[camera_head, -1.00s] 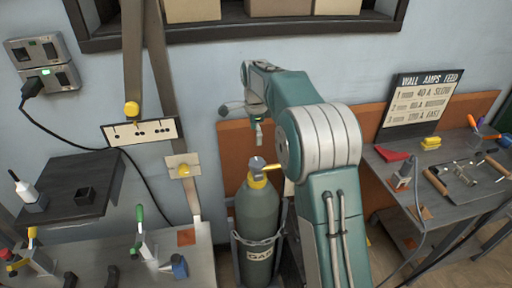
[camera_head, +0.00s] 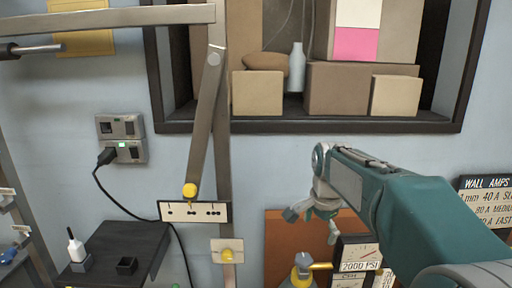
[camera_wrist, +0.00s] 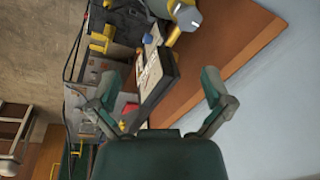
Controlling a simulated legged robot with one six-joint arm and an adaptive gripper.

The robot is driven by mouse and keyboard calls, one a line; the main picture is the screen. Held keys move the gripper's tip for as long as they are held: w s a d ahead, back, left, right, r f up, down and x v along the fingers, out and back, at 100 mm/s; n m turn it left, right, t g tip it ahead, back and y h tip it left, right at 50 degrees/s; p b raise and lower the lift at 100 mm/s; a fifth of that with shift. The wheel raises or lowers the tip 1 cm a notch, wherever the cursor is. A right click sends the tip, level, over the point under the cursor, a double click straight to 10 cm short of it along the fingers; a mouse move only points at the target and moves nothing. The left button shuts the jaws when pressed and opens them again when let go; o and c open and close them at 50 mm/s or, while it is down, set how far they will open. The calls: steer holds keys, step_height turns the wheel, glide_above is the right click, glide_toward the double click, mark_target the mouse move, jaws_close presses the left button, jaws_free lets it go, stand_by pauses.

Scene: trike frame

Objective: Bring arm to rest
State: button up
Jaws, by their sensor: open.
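My arm reaches in from the lower right of the head view, with its teal forearm in front of the wall. My gripper (camera_head: 318,222) hangs at the arm's far end, left of the forearm and above the gas cylinder's top. In the wrist view my gripper (camera_wrist: 163,100) shows two teal and grey fingers spread wide apart. Nothing is between them, so it is open and empty. The gas cylinder's valve (camera_head: 302,268) and a pressure gauge panel (camera_head: 357,256) show below the gripper, apart from it.
A wall shelf (camera_head: 300,126) with boxes and a bottle is above the arm. A metal trike frame (camera_head: 207,130) stands to the left. A wall outlet (camera_head: 121,138) and a dark side table (camera_head: 115,248) are farther left. A settings sign (camera_head: 486,205) is at the right.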

steer(key=s+f+n+t, duration=0.1)
steer(key=s+n, duration=0.5)
steer(key=s, duration=0.6)
steer(key=s+f+n+t, duration=0.2)
steer(key=s+n, duration=0.4)
steer(key=s, duration=0.7)
steer(key=shift+t, duration=0.3)
